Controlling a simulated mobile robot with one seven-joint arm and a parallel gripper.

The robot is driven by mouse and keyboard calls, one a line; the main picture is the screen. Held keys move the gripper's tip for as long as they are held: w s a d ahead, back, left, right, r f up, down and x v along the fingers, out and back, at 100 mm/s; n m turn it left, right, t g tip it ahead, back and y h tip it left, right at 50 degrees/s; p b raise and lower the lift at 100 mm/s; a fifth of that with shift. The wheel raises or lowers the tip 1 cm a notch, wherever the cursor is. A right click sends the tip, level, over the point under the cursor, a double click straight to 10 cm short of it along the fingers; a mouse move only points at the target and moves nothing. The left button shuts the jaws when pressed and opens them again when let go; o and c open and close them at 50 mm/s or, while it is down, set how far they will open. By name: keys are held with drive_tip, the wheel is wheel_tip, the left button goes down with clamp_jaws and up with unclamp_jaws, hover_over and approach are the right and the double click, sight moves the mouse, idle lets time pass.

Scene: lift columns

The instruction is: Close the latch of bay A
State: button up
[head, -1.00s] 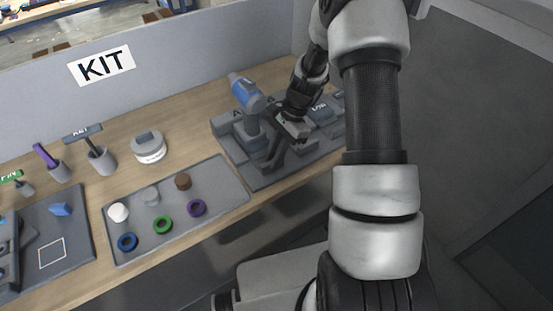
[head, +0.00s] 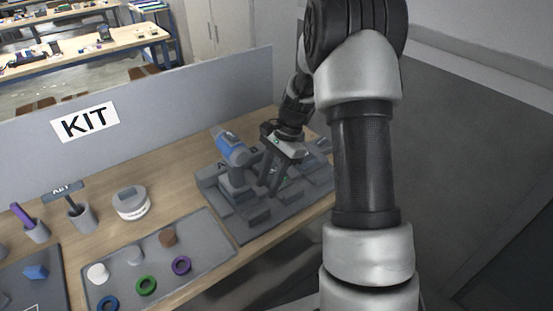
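The grey bay fixture (head: 252,229) lies on the bench right of the kit tray. A blue and grey tool-like part (head: 231,147) stands tilted in its left bay, beside a partly covered letter that looks like A. A letter B shows farther right. My gripper (head: 269,190) points down over the middle of the fixture, just right of the blue part. Its dark fingers blend with the grey blocks, so their gap and any contact are unclear. I cannot make out the latch of bay A; it may be behind my fingers.
A grey tray (head: 205,262) with several pucks and rings lies left of the fixture. A white round container (head: 131,203) and a cup (head: 82,218) with a labelled tool stand behind it. A grey partition (head: 180,115) with a KIT sign (head: 86,122) runs along the back.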

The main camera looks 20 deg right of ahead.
drive_tip(key=v, duration=0.8)
drive_tip(key=shift+r, duration=0.2)
drive_tip(key=shift+d, duration=0.1)
drive_tip(key=s+a+r+n+t+h, duration=0.1)
drive_tip(key=s+a+r+n, duration=0.1)
drive_tip(key=s+r+n, duration=0.3)
drive_tip(key=s+a+r+n+t+h, duration=0.1)
drive_tip(key=s+a+r+t, duration=0.1)
drive_tip(key=s+r, duration=0.35)
drive_tip(key=s+a+r+n+t+h, duration=0.2)
drive_tip(key=s+r+n+t, duration=0.2)
drive_tip(key=s+n, duration=0.4)
drive_tip(key=s+r, duration=0.1)
drive_tip(key=s, duration=0.3)
drive_tip(key=shift+s+r+p, duration=0.3)
drive_tip(key=shift+r, duration=0.05)
